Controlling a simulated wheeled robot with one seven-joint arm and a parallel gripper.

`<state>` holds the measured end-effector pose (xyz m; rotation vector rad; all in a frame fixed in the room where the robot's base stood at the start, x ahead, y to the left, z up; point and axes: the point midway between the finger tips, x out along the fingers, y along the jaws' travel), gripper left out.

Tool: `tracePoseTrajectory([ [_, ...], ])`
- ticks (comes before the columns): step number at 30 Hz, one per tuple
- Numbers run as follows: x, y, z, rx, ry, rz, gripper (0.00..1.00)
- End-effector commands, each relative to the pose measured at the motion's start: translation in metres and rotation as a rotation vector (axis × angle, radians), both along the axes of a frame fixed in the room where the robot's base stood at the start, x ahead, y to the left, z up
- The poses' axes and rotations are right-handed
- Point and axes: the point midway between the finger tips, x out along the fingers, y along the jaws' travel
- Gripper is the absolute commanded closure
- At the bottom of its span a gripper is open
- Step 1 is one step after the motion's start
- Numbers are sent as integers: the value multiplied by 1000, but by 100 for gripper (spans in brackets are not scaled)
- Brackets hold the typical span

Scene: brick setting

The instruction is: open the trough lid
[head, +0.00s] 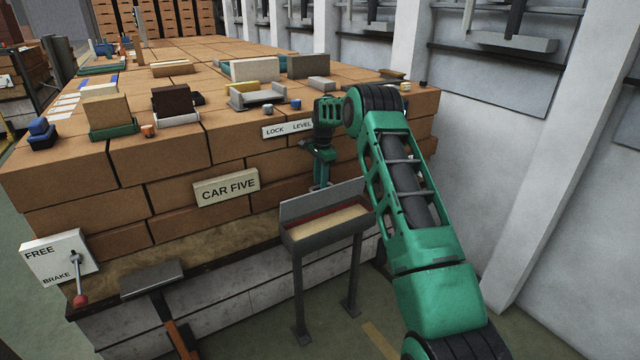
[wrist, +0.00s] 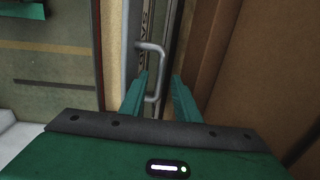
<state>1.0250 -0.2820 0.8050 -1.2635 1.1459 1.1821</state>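The trough (head: 322,238) is a grey metal box on legs in front of the brick stack. Its lid (head: 322,200), a flat grey panel, stands raised along the far side, and a pale filling shows inside. My gripper (head: 320,184) points down behind the raised lid, between it and the bricks; the lid partly hides its tips. In the wrist view my gripper (wrist: 161,92) has its two green fingers apart.
The brick stack (head: 160,150) rises close behind the trough, with signs reading CAR FIVE (head: 227,187) and LOCK LEVEL (head: 287,128). A brake lever panel (head: 58,258) is at the left. A grey plate on a post (head: 152,279) stands left of the trough.

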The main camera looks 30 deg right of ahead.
Motion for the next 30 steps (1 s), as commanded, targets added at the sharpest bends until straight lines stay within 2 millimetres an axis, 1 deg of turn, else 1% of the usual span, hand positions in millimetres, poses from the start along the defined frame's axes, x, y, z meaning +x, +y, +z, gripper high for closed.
tracePoseTrajectory([
  [9,-2,-1,56,-1,-2,0,71],
  [12,-3,-1,73,-1,-2,0,71],
  [15,-4,-1,86,-2,-1,-1,71],
  [21,-4,0,99,-1,0,0,71],
  [29,-4,0,100,-1,1,0,71],
  [30,-5,0,100,-1,1,0,78],
])
